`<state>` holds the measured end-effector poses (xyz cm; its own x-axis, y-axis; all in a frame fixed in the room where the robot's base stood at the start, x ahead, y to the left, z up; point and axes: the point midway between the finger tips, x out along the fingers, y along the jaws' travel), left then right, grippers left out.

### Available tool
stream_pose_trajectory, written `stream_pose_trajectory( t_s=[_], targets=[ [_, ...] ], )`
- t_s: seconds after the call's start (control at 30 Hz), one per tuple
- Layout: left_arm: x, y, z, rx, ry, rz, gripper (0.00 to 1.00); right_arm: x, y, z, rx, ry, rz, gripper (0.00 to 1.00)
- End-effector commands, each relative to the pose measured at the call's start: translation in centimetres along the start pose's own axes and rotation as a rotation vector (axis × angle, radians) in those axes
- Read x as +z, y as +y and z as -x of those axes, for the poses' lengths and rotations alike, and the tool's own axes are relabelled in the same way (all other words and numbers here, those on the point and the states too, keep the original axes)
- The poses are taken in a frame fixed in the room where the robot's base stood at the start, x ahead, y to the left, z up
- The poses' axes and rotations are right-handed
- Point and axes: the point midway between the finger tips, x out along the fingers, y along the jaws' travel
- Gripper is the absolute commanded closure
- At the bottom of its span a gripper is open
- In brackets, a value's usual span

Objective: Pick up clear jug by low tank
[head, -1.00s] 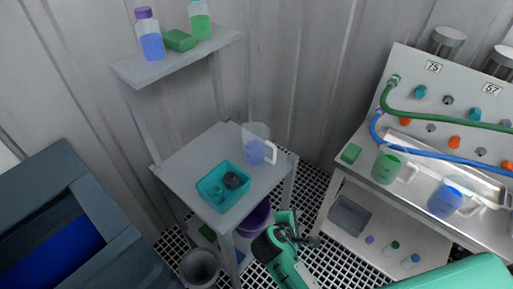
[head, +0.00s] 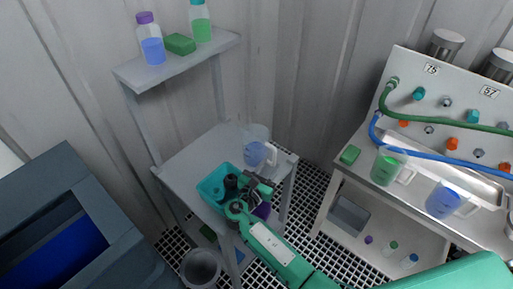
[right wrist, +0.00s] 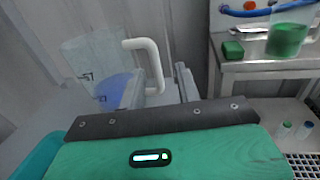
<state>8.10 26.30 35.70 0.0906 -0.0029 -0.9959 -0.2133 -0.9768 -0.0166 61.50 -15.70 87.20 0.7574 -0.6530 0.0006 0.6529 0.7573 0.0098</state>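The clear jug (head: 255,150) stands upright on the small grey table, with blue liquid in its lower part and a white handle on its right side. My right gripper (head: 262,187) is in front of the jug, above the table's front edge and the teal tray. In the right wrist view the jug (right wrist: 95,70) is close ahead on the left, and its white handle (right wrist: 153,60) appears in line with the gap between my right fingertips (right wrist: 165,82). The fingers look apart, not closed on the handle. My left gripper is not in view.
The teal tray (head: 207,190) with dark items stands on the table, partly behind my right gripper. A green jug (head: 385,168) and a blue jug (head: 443,200) stand on the right bench. A shelf (head: 170,68) with bottles is above. A dark blue tank (head: 60,215) is at left.

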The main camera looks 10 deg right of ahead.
Motion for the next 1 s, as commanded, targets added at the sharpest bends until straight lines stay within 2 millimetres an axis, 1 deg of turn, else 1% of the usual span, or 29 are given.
stream_pose_trajectory(
  t_s=[0.03,0.17,0.33,0.5,0.6,0.8,0.97,1.0],
  targets=[
    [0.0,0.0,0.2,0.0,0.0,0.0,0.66,0.1,0.0,-0.5,0.0,0.0,0.001,0.66],
    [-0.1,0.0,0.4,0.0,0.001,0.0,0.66,0.1,0.1,-1.2,0.0,0.0,0.0,0.66],
    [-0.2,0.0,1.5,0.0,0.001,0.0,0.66,0.8,0.6,-3.5,-0.002,-0.001,-0.001,0.66],
    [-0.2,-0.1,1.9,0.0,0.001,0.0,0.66,0.5,0.8,-5.6,0.0,0.001,0.0,0.66],
    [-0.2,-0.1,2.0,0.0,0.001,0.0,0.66,0.4,0.7,-6.1,-0.001,0.002,0.0,0.66],
    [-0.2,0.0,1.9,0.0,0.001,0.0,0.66,0.3,0.7,-6.1,0.0,0.002,-0.001,0.66],
    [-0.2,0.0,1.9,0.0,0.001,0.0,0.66,0.3,0.7,-6.1,0.0,0.002,-0.001,0.98],
    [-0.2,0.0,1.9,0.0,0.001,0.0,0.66,0.3,0.7,-6.1,0.0,0.002,-0.001,1.0]
  ],
)
